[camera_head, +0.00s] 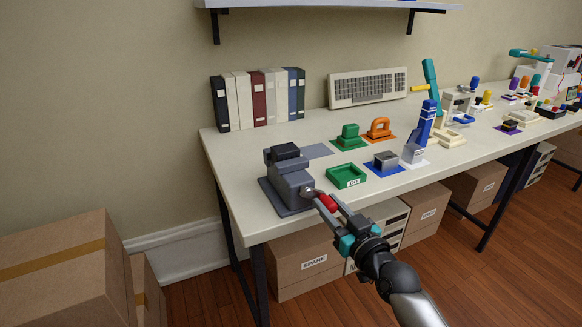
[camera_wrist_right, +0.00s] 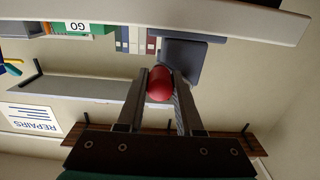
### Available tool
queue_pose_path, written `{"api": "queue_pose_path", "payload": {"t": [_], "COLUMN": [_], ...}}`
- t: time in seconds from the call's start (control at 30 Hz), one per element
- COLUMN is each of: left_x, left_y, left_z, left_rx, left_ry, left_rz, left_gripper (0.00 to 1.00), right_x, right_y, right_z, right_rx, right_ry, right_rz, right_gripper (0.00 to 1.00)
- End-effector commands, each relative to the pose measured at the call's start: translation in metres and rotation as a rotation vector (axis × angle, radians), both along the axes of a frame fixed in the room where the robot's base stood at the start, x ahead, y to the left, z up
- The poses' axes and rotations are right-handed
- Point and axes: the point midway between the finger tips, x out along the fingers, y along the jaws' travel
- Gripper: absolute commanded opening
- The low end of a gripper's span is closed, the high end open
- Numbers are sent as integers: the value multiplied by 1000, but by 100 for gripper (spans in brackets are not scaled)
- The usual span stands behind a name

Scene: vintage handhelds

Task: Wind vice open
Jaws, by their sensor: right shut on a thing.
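The grey vice (camera_head: 288,178) stands on a dark base plate at the near left corner of the table. A dark block tops it, and a round metal hub (camera_head: 307,192) is on its front right side. My right gripper (camera_head: 328,203) is shut on a red handle knob (camera_head: 327,203) in front of that hub. In the right wrist view the red knob (camera_wrist_right: 160,83) sits between the two fingers, with the grey vice (camera_wrist_right: 183,60) just behind it. How far the vice jaws are apart cannot be told. My left gripper is not in view.
A green tray (camera_head: 346,176) and a grey block on a blue mat (camera_head: 385,161) lie right of the vice. Binders (camera_head: 258,97) and a keyboard (camera_head: 367,87) stand at the back. Cardboard boxes (camera_head: 305,262) sit under the table (camera_head: 236,168). A large box (camera_head: 60,270) stands at left.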

Motion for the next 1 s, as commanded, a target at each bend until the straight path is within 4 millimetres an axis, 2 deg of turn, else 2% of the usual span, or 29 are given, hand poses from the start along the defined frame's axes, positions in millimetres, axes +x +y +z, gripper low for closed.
{"api": "queue_pose_path", "payload": {"t": [0.1, 0.43, 0.7, 1.0], "left_x": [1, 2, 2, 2], "left_y": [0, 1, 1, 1], "left_z": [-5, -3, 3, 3], "left_rx": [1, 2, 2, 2], "left_ry": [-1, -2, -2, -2], "left_rz": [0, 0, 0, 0], "left_gripper": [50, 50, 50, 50], "right_x": [-3, -3, -10, -10], "right_y": [7, 8, 27, 28], "right_z": [-11, -11, -18, -19], "right_rx": [2, 1, 3, 1], "right_ry": [4, 4, 4, 1], "right_rz": [4, 4, 5, 4], "right_gripper": [0, 0, 0, 0]}}
